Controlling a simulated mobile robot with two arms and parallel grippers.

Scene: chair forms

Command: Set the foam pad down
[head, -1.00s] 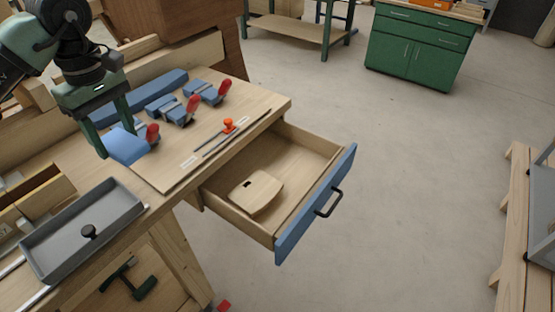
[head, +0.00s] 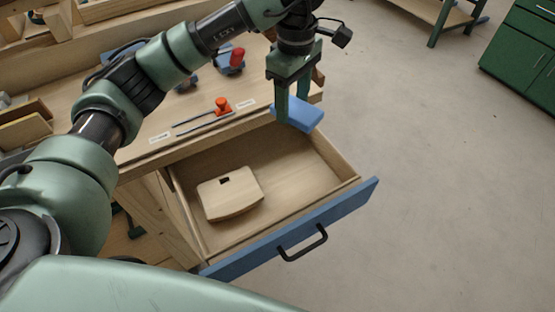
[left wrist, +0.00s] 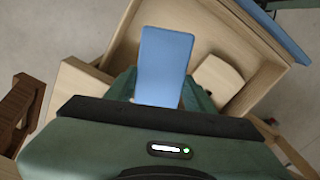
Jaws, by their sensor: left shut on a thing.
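The foam pad (head: 307,114) is a flat blue block. My left gripper (head: 292,115) is shut on it and holds it over the far end of the open drawer, near the worktop's corner. In the left wrist view the foam pad (left wrist: 162,62) sticks out beyond my left gripper (left wrist: 162,95), with the drawer's inside around it. The drawer (head: 330,150) has a blue front and a black handle. A pale wooden seat-like piece (head: 232,190) lies in its nearer part; the far part is bare. My right gripper is not in view.
On the worktop (head: 150,118) are an orange-knobbed tool (head: 222,105), thin rods and blue clamps with red handles (head: 237,58), partly behind my left arm. The floor (head: 440,170) to the right is clear. A green cabinet (head: 525,50) stands at the far right.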

